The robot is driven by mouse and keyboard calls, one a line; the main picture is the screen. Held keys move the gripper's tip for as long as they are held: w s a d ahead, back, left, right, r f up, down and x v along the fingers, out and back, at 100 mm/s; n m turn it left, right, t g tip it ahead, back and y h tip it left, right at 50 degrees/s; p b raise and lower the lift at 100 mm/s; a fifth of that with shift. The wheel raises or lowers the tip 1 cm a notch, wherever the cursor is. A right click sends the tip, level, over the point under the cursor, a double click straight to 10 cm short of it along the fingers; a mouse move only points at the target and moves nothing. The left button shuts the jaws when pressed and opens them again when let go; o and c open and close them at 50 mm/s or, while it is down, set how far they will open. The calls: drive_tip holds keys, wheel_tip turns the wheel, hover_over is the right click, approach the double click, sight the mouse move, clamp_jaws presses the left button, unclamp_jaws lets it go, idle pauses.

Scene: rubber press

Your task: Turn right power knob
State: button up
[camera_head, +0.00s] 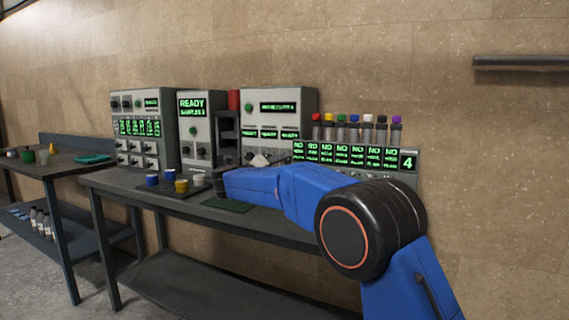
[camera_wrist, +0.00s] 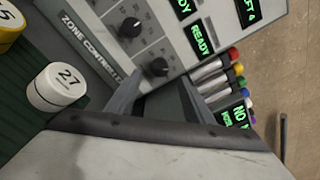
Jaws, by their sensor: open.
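The zone controller (camera_wrist: 85,40) is a grey panel, tilted in the wrist view, with two dark round knobs, an upper knob (camera_wrist: 131,27) and a lower knob (camera_wrist: 158,67). I cannot tell from the lettering which is the right power knob. My gripper (camera_wrist: 161,80) is open, its two grey fingers apart, with the lower knob close to the space between the tips. I cannot tell whether they touch it. In the head view, a grey box (camera_head: 280,118) with green displays stands behind my gripper; my blue arm hides its lower part.
A white cap marked 27 (camera_wrist: 56,87) lies left of my gripper. A rack of colour-capped tubes (camera_head: 355,134) stands right of the panel. Two other grey machines (camera_head: 145,128) stand to the left. Several small pots sit on a dark tray (camera_head: 162,193) on the bench.

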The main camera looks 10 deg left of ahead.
sight(286, 161)
drive_tip(key=x, duration=0.7)
drive_tip(key=shift+w+d, duration=0.15)
drive_tip(key=shift+w, duration=0.1)
drive_tip(key=c, duration=1)
